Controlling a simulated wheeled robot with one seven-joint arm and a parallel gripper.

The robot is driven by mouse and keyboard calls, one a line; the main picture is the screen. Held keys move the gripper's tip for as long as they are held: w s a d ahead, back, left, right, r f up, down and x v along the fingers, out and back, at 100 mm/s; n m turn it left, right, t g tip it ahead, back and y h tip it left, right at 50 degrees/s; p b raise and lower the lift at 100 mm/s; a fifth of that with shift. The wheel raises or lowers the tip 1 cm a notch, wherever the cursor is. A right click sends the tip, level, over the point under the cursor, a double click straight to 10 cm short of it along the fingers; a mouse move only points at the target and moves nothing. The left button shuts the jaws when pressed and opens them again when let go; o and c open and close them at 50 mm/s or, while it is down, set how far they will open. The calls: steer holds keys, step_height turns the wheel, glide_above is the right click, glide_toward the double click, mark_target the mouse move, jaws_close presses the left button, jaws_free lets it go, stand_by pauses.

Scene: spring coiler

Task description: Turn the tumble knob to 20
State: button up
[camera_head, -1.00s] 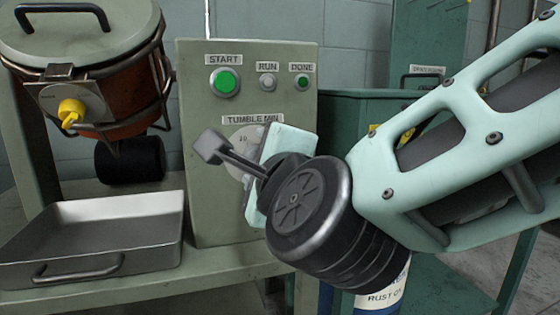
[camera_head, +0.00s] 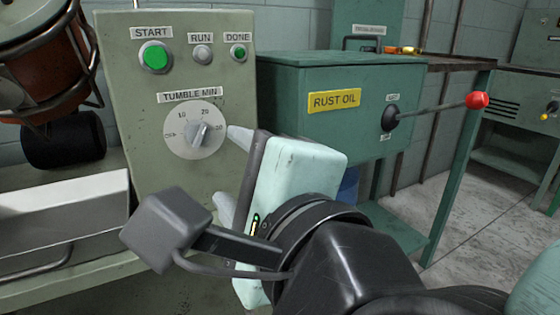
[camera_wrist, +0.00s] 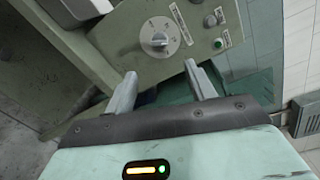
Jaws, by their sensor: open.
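The tumble knob (camera_head: 200,133) is a pale grey grip on a round white dial (camera_head: 180,143) marked 10, 20 and 30, under the TUMBLE MIN label on the green control panel. Its grip looks slanted toward the upper right, near the 20 to 30 side; which end is the pointer is hard to tell. My gripper (camera_head: 229,168) is open and empty, to the right of and below the knob, apart from it. In the wrist view the knob (camera_wrist: 159,41) shows ahead, between and beyond the two fingertips (camera_wrist: 160,70).
A green rust oil box (camera_head: 300,80) with a red-tipped lever (camera_head: 440,108) stands at right. A metal tray (camera_head: 60,215) lies at lower left.

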steer(key=shift+v, duration=1.65)
steer(key=shift+a, duration=0.1)
